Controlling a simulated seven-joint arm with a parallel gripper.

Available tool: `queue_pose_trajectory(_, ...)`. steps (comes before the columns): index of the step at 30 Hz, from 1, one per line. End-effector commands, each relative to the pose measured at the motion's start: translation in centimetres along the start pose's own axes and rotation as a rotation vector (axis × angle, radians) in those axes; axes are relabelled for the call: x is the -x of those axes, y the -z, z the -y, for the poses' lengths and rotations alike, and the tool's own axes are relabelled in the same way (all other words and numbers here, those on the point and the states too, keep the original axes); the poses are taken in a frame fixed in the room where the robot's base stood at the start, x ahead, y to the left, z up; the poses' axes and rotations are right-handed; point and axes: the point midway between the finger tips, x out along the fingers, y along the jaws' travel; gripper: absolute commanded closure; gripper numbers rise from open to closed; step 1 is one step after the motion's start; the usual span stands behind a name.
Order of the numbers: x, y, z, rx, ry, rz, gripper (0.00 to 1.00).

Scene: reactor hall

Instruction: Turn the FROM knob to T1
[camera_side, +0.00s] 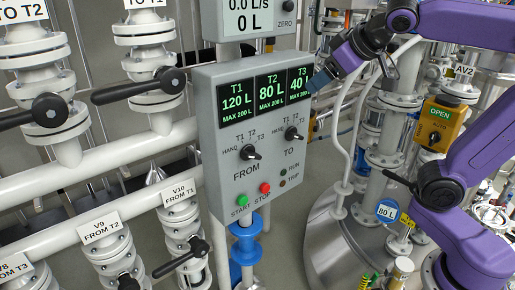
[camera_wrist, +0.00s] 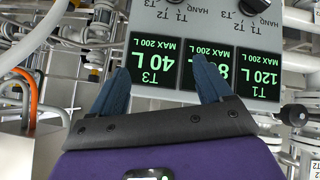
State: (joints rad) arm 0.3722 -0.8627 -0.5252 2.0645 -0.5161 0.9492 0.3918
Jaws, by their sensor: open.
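The FROM knob (camera_side: 250,153) is a small black knob on the grey control panel (camera_side: 210,150), with HAND, T1, T2 and T3 marked around it. Its pointer is too small to read surely. In the wrist view the FROM knob (camera_wrist: 258,5) is at the top edge, partly cut off. The TO knob (camera_side: 293,134) is to its right in the side view. My gripper (camera_side: 315,82) is open and empty at the panel's upper right, by the T3 display (camera_side: 299,84), above and right of both knobs. In the wrist view my gripper's blue fingers (camera_wrist: 162,80) overlap the displays.
Green START (camera_side: 242,200) and red STOP (camera_side: 265,188) buttons sit below the knobs. Black-handled valves (camera_side: 165,82) and white pipes stand left of the panel. A metal tank (camera_side: 340,240) and a yellow valve box (camera_side: 440,123) are at right. The space before the panel looks clear.

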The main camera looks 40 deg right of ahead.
Motion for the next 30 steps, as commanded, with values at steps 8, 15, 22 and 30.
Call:
queue_pose_trajectory(8,-1.3,-2.1,3.4,-0.289,0.265,0.244,0.21)
queue_pose_trajectory(15,-1.1,-1.1,5.8,-0.496,0.483,0.332,0.21)
queue_pose_trajectory(22,-0.9,-0.3,6.6,-0.565,0.562,0.346,0.21)
queue_pose_trajectory(30,-3.5,-0.9,8.7,-0.563,0.566,0.351,0.21)
